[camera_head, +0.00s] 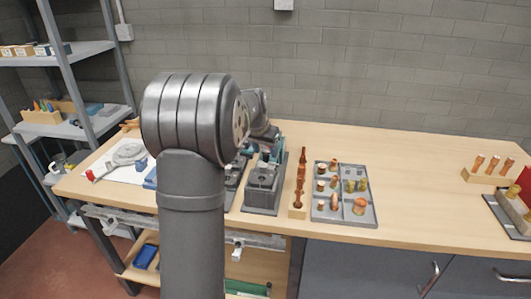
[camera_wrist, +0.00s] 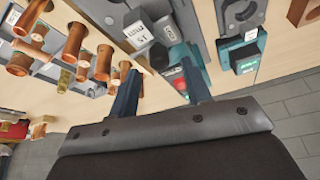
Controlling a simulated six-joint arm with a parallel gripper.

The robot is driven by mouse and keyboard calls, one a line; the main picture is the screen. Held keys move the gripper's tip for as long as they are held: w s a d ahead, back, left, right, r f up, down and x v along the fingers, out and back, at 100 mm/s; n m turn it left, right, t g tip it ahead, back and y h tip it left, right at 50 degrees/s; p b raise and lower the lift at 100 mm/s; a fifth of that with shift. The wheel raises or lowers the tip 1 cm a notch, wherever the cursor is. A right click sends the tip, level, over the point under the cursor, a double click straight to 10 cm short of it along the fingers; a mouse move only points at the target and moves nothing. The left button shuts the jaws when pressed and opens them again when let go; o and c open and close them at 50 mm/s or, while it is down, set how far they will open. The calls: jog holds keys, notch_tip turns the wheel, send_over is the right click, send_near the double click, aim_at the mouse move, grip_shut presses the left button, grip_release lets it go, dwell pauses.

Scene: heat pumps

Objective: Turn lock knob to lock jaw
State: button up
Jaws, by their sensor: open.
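My gripper (camera_wrist: 163,72) is open in the wrist view, with its two dark fingers apart and nothing clearly held between them. Ahead of the fingers is a grey metal fixture with a white label (camera_wrist: 138,33). A teal part (camera_wrist: 188,62) of the fixture lies by the right finger. I cannot tell for sure which part is the lock knob or how the jaw stands. In the head view the grey fixture (camera_head: 262,190) stands on the bench, and my arm hides the gripper.
A second grey and teal fixture (camera_wrist: 240,52) stands close by. A wooden rack of copper parts (camera_head: 298,205) and a grey tray of fittings (camera_head: 347,218) stand right of the fixture. Shelves (camera_head: 85,125) are at left.

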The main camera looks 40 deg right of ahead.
jog(key=shift+x, duration=1.05)
grip_shut()
jog(key=shift+m+g, duration=0.6)
jog(key=shift+m, duration=0.9)
grip_release()
